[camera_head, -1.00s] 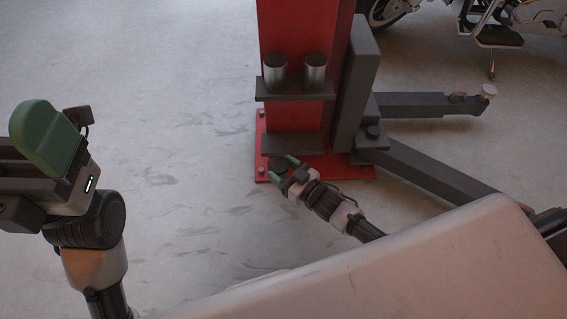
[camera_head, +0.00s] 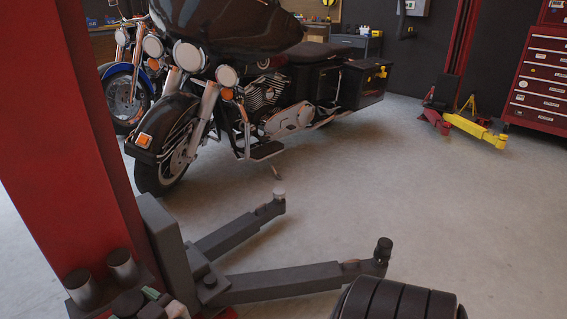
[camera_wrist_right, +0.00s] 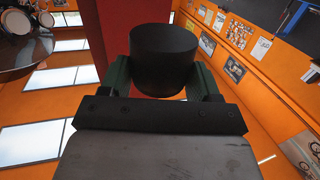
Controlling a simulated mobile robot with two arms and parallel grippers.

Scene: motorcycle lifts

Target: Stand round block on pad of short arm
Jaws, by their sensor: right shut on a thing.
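A black round block (camera_wrist_right: 164,60) is between the green fingers of my right gripper (camera_wrist_right: 165,85) in the wrist view, and the gripper is shut on it. In the head view the right gripper (camera_head: 130,304) is at the lower left edge, beside the red column, with the dark block (camera_head: 127,303) in it. The farther, shorter-looking lift arm (camera_head: 232,236) ends in a pale round pad (camera_head: 279,193), bare on top. The nearer arm (camera_head: 285,283) ends with a dark round piece (camera_head: 384,246) standing up. My left gripper is out of view.
The red column (camera_head: 75,130) stands at left, with two metal cylinders (camera_head: 121,266) at its shelf. A black motorcycle (camera_head: 265,100) stands behind the farther arm. A red tool chest (camera_head: 545,85) stands far right.

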